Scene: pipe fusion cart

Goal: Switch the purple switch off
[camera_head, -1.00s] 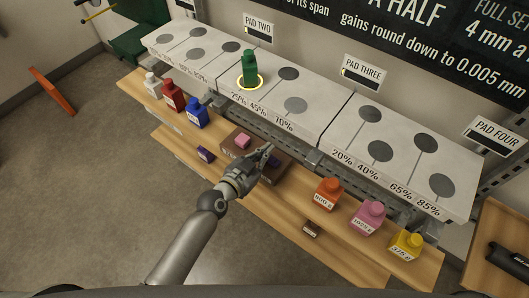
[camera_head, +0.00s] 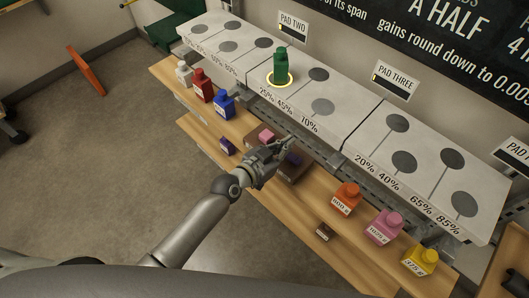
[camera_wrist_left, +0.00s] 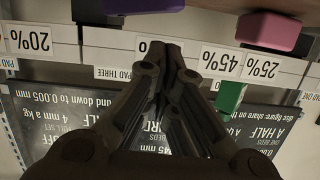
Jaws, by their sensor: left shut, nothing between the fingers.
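Whether the switch is on or off cannot be read. My right gripper is not in view.
A green bottle (camera_head: 281,65) stands on the grey pad ledge behind. White, red and blue (camera_head: 224,104) bottles stand left of the box; orange (camera_head: 346,197), pink and yellow ones stand right. A small dark purple block (camera_head: 227,146) lies on the lower shelf.

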